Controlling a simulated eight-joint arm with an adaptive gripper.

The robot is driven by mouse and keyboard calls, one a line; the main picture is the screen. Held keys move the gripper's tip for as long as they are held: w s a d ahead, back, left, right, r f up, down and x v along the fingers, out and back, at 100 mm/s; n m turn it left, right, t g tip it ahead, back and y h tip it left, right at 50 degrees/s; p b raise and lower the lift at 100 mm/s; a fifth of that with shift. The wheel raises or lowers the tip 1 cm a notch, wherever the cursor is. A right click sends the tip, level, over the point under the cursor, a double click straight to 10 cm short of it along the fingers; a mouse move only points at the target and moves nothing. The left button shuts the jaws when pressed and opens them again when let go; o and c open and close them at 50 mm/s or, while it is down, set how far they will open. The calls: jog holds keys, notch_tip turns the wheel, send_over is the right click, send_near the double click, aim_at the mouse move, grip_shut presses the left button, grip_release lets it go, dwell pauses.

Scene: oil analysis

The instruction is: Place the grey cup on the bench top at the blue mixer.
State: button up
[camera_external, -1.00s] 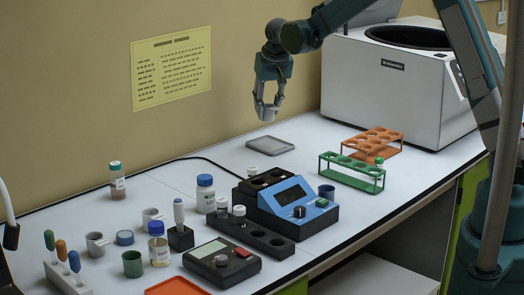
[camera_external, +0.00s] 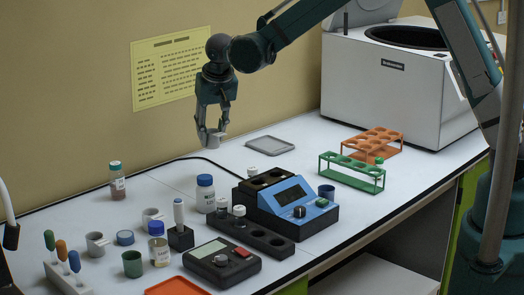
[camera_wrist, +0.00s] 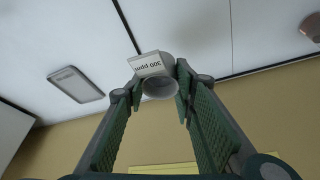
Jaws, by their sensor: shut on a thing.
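My gripper (camera_external: 211,130) is shut on a small grey cup (camera_external: 215,138) and holds it above the back of the bench, in front of the yellow wall. In the wrist view the cup (camera_wrist: 160,87) sits between the fingertips, with a white label reading "300 ppm". The blue mixer (camera_external: 297,203), with a dark display and a black base, stands on the bench to the right of and lower in the picture than my gripper. Two more grey cups, one at the left (camera_external: 97,246) and one behind it (camera_external: 152,214), stand on the bench top (camera_external: 75,211).
A green rack (camera_external: 352,173), an orange rack (camera_external: 372,142) and a large white machine (camera_external: 390,95) are at right. A flat grey tray (camera_external: 270,145) lies behind the mixer.

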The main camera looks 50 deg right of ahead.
jog(key=s+a+p, duration=0.1)
jog(key=s+a, duration=0.5)
jog(key=a, duration=0.6)
jog(key=s+a, duration=0.7)
jog(key=a, duration=0.6)
jog(key=shift+s+a+r+n+p, duration=0.15)
jog(key=shift+s+r+n+p, duration=0.1)
jog(key=shift+n+p, duration=0.1)
jog(key=shift+f, duration=0.15)
jog(key=shift+f, duration=3)
jog(key=shift+f, duration=1.85)
jog(key=shift+f+b, duration=0.2)
jog(key=shift+b, duration=0.2)
